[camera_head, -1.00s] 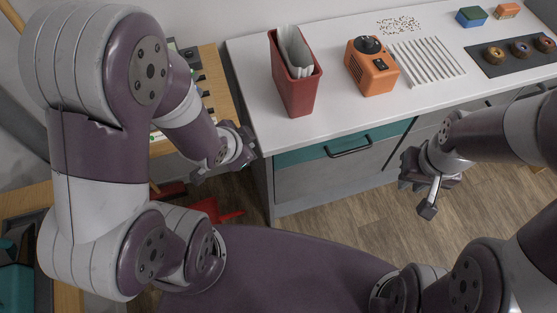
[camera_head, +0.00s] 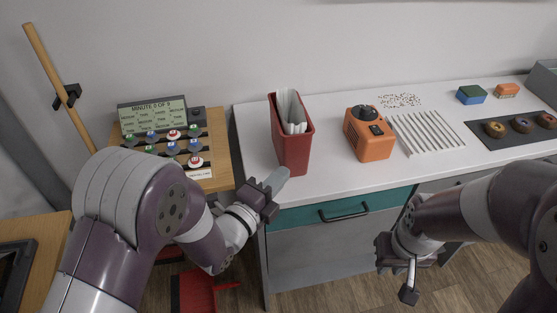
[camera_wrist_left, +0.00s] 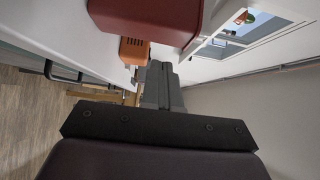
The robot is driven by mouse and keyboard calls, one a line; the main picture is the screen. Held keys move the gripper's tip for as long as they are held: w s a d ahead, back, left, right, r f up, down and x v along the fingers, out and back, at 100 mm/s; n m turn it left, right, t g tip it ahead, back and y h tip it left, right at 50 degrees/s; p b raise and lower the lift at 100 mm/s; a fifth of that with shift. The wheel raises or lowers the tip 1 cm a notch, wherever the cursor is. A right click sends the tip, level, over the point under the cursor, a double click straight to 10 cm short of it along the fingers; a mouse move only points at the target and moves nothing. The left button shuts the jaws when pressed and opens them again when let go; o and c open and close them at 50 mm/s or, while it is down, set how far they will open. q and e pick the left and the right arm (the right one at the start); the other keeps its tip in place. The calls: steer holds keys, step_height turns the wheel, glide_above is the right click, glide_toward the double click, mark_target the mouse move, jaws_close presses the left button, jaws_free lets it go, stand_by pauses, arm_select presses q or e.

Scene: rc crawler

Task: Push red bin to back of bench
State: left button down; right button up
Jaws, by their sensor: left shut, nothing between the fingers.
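The red bin (camera_head: 294,150) stands upright near the front left of the white bench (camera_head: 340,176), with pale sheets or bags inside. In the left wrist view the red bin (camera_wrist_left: 150,14) fills the top middle. My left gripper (camera_head: 277,180) is shut and empty at the bench's front edge, just in front of the bin's lower part. In the left wrist view its fingers (camera_wrist_left: 158,82) point toward the bin's base; I cannot tell whether they touch it. My right gripper (camera_head: 410,282) hangs in front of the bench, away from the bin; its finger opening is unclear.
An orange device (camera_head: 369,138) stands right of the bin, with a white ribbed rack (camera_head: 425,132) beside it. Scattered small bits (camera_head: 400,100), a sponge (camera_head: 470,95) and a dark tray (camera_head: 490,142) lie farther right. The bench behind the bin looks clear up to the wall.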

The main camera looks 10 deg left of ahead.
mark_target(271, 113)
arm_select(q)
steer(key=w, duration=0.4)
steer(key=shift+w+a, duration=0.25)
steer(key=shift+w, duration=0.3)
steer(key=shift+w+f, duration=0.1)
steer(key=shift+w, duration=0.2)
steer(key=w+a+b, duration=0.1)
steer(key=w+b, duration=0.1)
steer(key=w, duration=0.1)
steer(key=w+b, duration=0.2)
steer(key=w+a+b, duration=0.1)
steer(key=w+b, duration=0.1)
steer(key=w, duration=0.1)
steer(key=shift+w+a+f, duration=0.35)
steer(key=w, duration=0.2)
steer(key=w+a+b, duration=0.1)
steer(key=w, duration=0.1)
steer(key=w+b, duration=0.1)
steer(key=w, duration=0.1)
steer(key=shift+w+a+r, duration=0.1)
steer(key=shift+a+r, duration=0.25)
steer(key=shift+w+r, duration=0.15)
